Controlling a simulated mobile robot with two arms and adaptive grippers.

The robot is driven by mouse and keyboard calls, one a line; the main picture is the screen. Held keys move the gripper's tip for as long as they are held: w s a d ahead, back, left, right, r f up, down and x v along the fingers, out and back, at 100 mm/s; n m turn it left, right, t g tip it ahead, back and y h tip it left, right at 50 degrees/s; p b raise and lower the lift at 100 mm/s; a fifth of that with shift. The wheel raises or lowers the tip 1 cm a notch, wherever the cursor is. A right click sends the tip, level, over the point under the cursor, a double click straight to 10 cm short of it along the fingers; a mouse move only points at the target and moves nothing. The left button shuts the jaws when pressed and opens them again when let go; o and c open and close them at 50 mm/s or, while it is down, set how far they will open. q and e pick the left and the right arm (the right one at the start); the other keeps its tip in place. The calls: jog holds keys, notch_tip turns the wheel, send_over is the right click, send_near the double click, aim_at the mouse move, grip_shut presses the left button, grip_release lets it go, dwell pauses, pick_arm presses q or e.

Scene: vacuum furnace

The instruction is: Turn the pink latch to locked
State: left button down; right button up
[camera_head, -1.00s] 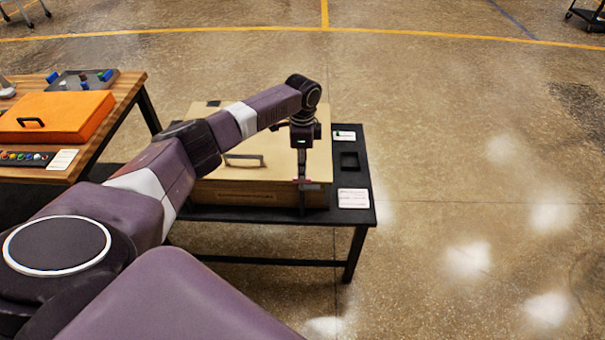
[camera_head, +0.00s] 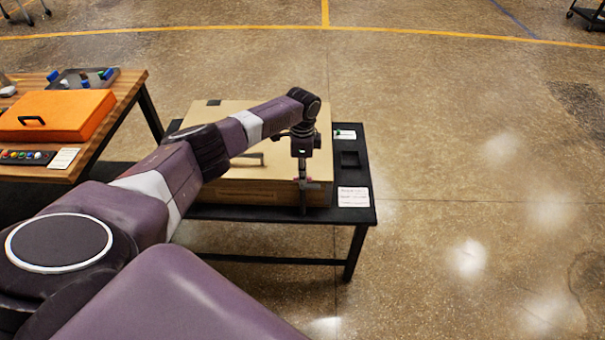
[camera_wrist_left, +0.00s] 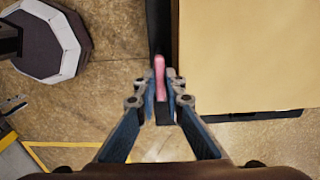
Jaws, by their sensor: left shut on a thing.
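The pink latch (camera_wrist_left: 160,70) shows in the left wrist view as a narrow bar between my left gripper's fingers, lying along the picture's vertical beside the edge of the tan box (camera_wrist_left: 250,50). My left gripper (camera_wrist_left: 161,98) is shut on it. In the head view, my left gripper (camera_head: 302,184) points down at the near right corner of the tan box (camera_head: 265,194). There the fingers mostly hide the latch, and its locked or unlocked state cannot be read. My right gripper is not in view.
The box stands on a black table (camera_head: 290,213), with labels and a square recess (camera_head: 350,160) to its right. A handle (camera_head: 247,157) lies on its top. A wooden bench at left holds an orange case (camera_head: 55,116). Open floor lies to the right.

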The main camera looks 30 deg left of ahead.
pick_arm(q)
jog(key=shift+n, duration=0.3)
jog(key=n+p, duration=0.2)
jog(key=n, duration=0.2)
jog(key=shift+d+r, duration=0.1)
jog(key=n+p, duration=0.2)
jog(key=n, duration=0.3)
jog(key=n+p, duration=0.1)
jog(key=n, duration=0.3)
jog(key=shift+n+p, duration=0.3)
jog(key=shift+n, duration=0.1)
jog(key=shift+n+p, duration=0.35)
jog(key=shift+n, duration=1.25)
jog(key=shift+w+n, duration=0.1)
jog(key=shift+n, duration=0.2)
jog(key=c, duration=2)
grip_release()
jog(key=shift+r, duration=0.1)
